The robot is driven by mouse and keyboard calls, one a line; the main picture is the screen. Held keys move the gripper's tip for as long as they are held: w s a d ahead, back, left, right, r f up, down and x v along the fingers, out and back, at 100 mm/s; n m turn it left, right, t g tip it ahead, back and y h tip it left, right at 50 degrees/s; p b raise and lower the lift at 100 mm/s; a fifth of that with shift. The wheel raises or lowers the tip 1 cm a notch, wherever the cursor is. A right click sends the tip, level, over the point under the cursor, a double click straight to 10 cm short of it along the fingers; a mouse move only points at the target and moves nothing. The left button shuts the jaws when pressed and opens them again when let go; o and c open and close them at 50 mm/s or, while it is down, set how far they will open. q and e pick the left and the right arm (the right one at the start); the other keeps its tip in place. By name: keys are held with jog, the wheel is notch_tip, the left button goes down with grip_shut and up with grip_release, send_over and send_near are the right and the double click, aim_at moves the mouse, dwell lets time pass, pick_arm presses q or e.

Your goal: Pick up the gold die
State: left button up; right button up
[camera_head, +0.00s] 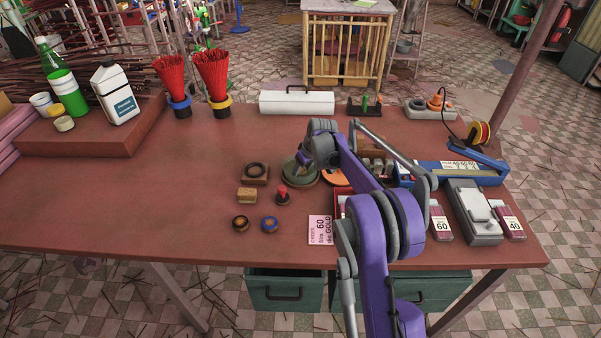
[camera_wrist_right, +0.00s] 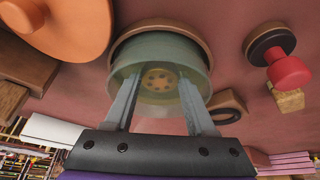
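A gold-brown round die with several small holes (camera_wrist_right: 159,80) shows in the right wrist view, inside a round green container (camera_wrist_right: 150,45). In the head view the green container (camera_head: 312,181) stands mid-table, and my right gripper (camera_head: 303,160) is over it and hides its inside. In the right wrist view my right gripper (camera_wrist_right: 158,88) is open, its two fingers apart. The fingertips reach over the container on either side of the die. I cannot tell whether they touch it. My left gripper is not in view.
Close by are a red-knobbed piece (camera_head: 282,196), a dark ring on a wooden block (camera_head: 256,172), an orange disc (camera_head: 335,178) and two small round pieces (camera_head: 240,223). A pink card (camera_head: 320,230) lies in front. The table's left middle is clear.

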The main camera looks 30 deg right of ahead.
aim_at(302, 172)
grip_shut()
notch_tip(302, 172, up, 10)
dwell(0.4)
